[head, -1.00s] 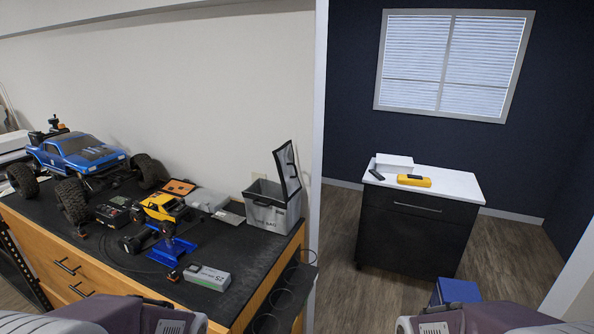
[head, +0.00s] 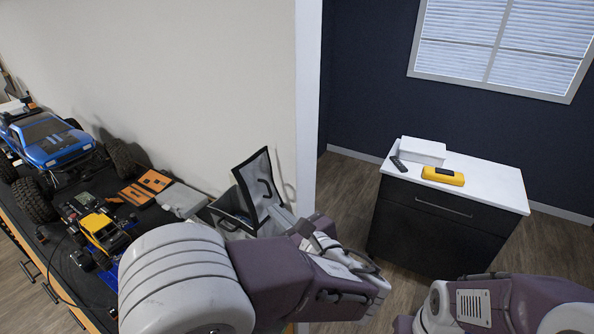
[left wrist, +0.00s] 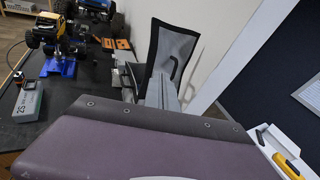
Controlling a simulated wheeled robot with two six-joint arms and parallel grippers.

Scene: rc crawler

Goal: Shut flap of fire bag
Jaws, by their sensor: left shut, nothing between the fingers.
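The grey fire bag (head: 226,219) stands on the dark bench top near its right end, partly hidden behind my left arm. Its dark-edged flap (head: 257,182) stands up open, with a dark strap loop on its face. In the left wrist view the flap (left wrist: 180,45) rises in the upper middle, with part of the bag (left wrist: 123,80) at its left. My left gripper (head: 277,216) is shut and empty. Its fingers are in front of the lower part of the flap; I cannot tell whether they touch it. My right gripper is out of view.
On the bench left of the bag are a grey case (head: 181,199), an orange tray (head: 146,186), a yellow crawler (head: 98,228) and a blue truck (head: 52,143). A wall stands behind. A white-topped cabinet (head: 480,190) is at the right.

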